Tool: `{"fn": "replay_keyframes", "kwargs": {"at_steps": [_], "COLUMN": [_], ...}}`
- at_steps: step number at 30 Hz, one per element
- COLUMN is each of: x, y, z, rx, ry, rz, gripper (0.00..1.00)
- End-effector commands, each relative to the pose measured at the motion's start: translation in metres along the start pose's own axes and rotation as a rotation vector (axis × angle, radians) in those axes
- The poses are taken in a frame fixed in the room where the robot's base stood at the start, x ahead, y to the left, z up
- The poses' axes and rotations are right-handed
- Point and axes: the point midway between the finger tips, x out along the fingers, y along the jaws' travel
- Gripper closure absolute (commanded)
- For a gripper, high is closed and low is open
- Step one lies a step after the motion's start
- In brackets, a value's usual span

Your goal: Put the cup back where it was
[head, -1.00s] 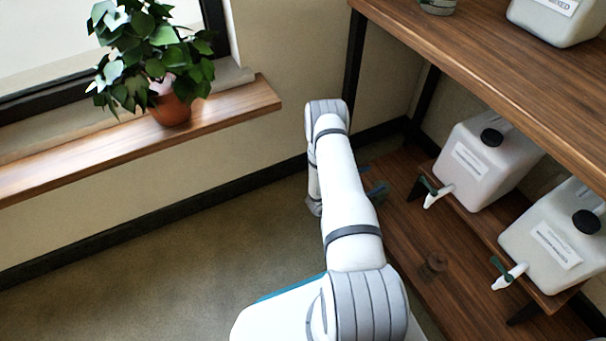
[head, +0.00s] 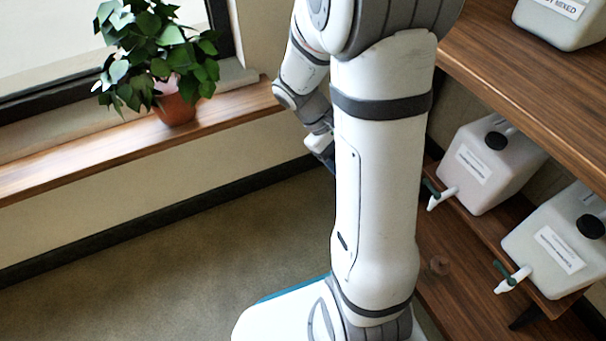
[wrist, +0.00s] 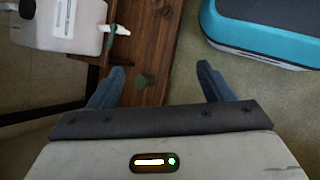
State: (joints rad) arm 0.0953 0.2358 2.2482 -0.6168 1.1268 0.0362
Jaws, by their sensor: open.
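A small dark green cup (wrist: 144,81) stands on the low wooden shelf in the wrist view, below and between my fingers and apart from them. In the head view my gripper (head: 325,154) is partly hidden behind my arm, and the green cup is hidden there. Which cup the task means I cannot tell.
White jugs with taps (head: 492,165) (head: 560,240) stand on a raised board over the low shelf (head: 470,300). An upper wooden shelf (head: 540,85) overhangs them and bears another jug (head: 562,22). A potted plant (head: 177,108) stands on the window ledge. The floor at left is clear.

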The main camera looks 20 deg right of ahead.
Motion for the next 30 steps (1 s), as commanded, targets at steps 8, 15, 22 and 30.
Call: {"fn": "replay_keyframes", "kwargs": {"at_steps": [8, 15, 22, 30], "x": [-0.060, -0.090, -0.096, -0.100], "y": [-0.071, -0.109, -0.117, -0.115], "z": [0.043, 0.063, 0.067, 0.068], "rx": [0.178, 0.267, 0.286, 0.288], "ry": [0.330, 0.518, 0.557, 0.559], "rz": [-0.264, -0.426, -0.463, -0.464], "gripper": [0.27, 0.27, 0.27, 0.27]}}
